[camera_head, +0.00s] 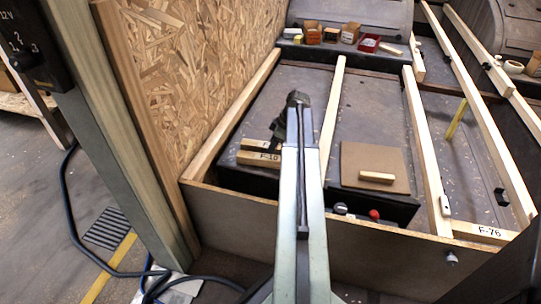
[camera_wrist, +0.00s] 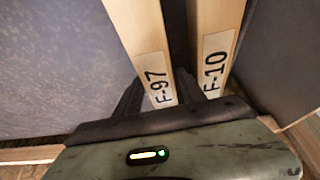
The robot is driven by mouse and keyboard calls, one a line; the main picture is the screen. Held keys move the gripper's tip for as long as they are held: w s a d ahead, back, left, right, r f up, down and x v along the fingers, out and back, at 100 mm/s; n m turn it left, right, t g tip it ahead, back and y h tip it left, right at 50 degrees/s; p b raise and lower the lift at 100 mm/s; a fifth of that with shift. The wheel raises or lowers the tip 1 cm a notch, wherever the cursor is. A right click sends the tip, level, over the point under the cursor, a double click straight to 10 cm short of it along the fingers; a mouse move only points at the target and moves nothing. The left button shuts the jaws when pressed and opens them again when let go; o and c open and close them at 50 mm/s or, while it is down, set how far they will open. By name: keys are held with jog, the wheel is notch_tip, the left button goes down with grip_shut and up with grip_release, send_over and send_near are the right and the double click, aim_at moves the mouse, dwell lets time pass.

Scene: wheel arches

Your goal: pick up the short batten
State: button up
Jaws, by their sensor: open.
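Two pale wooden battens lie side by side in the wrist view, one labelled F-97 (camera_wrist: 143,40) and one labelled F-10 (camera_wrist: 217,35). In the head view, the F-10 batten (camera_head: 256,159) lies on the dark surface at left, with the F-97 batten (camera_head: 253,145) just behind it. My gripper (camera_wrist: 160,92) is open, with one dark finger left of the F-97 batten and the other in the narrow gap between the two. I cannot tell whether the fingers touch the wood. Another small wood piece (camera_head: 377,177) lies on a brown square board (camera_head: 390,157).
Long wooden rails (camera_head: 427,150) run front to back at right. A chipboard wall (camera_head: 200,65) stands close at left. Small boxes (camera_head: 313,33) line the back ledge. A red knob (camera_head: 374,214) sits near the front edge. Dark floor between rails is mostly clear.

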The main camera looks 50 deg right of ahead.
jog(key=shift+r, duration=0.1)
grip_shut()
notch_tip(320, 180, up, 10)
jog(key=p, duration=1)
